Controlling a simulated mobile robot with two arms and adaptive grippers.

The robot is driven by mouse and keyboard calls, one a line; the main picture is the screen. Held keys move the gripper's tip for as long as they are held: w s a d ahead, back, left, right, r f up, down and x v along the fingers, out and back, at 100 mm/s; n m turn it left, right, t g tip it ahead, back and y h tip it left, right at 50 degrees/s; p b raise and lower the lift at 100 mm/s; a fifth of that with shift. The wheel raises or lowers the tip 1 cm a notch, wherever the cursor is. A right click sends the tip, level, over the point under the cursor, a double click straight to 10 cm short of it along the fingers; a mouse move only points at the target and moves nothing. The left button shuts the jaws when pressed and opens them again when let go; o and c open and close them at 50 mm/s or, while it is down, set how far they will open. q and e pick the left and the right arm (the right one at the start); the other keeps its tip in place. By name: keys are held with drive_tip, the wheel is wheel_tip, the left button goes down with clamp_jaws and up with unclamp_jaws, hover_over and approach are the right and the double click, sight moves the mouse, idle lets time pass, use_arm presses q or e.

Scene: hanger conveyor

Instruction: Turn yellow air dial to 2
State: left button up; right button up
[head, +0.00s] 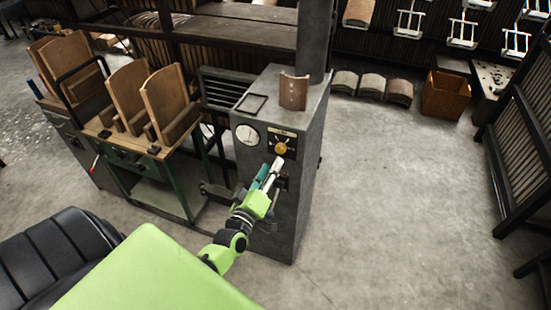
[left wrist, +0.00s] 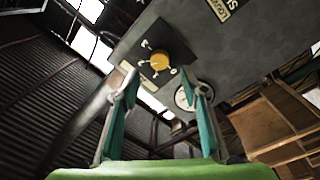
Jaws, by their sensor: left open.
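The yellow air dial (head: 281,147) sits on a dark plate on the front of a grey cabinet (head: 304,185). In the left wrist view the yellow dial (left wrist: 159,60) shows as a round knob with white marks around it, too small to read surely. My left gripper (head: 272,168) is just below the dial in the head view, apart from it as far as I can tell. In the left wrist view its teal-padded fingers (left wrist: 165,90) are spread, with nothing between them, and the dial lies beyond their tips. My right gripper is not in view.
A round white gauge (head: 247,134) is left of the dial. A curved brown tile (head: 293,92) stands on the cabinet. A cart (head: 120,150) with wooden pieces stands to the left. A wooden crate (head: 445,94) is at back right. The floor right of the cabinet is clear.

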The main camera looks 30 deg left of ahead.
use_arm(q)
drive_tip(key=v, duration=0.6)
drive_tip(key=shift+s, duration=0.1)
idle(0.3)
drive_tip(key=s+d+f+m+g+h+b, duration=0.1)
drive_tip(key=s+d+f+m+g, duration=0.2)
drive_tip(key=f, duration=0.7)
drive_tip(key=s+d+f+m+g+h, duration=0.1)
drive_tip(key=s+d+f+m+g, duration=0.3)
drive_tip(key=f, duration=0.7)
drive_tip(key=s+d+f+g+h+b, duration=0.15)
drive_tip(key=s+f, duration=0.25)
drive_tip(key=f, duration=0.6)
drive_tip(key=s+d+f+m+g, duration=0.1)
drive_tip(key=s+f+m+g, duration=0.1)
drive_tip(key=s+f, duration=0.4)
drive_tip(key=s+d+f+m+g, duration=0.1)
drive_tip(key=s+f+m+g, duration=0.2)
drive_tip(key=s, duration=1)
drive_tip(key=s+d+f+m+g, duration=0.1)
drive_tip(key=s+f+m+g, duration=0.1)
drive_tip(key=s+f, duration=0.7)
drive_tip(key=shift+s+f+m+g+b, duration=0.3)
drive_tip(key=shift+s+f+m+g, duration=0.1)
drive_tip(key=shift+s+g, duration=0.35)
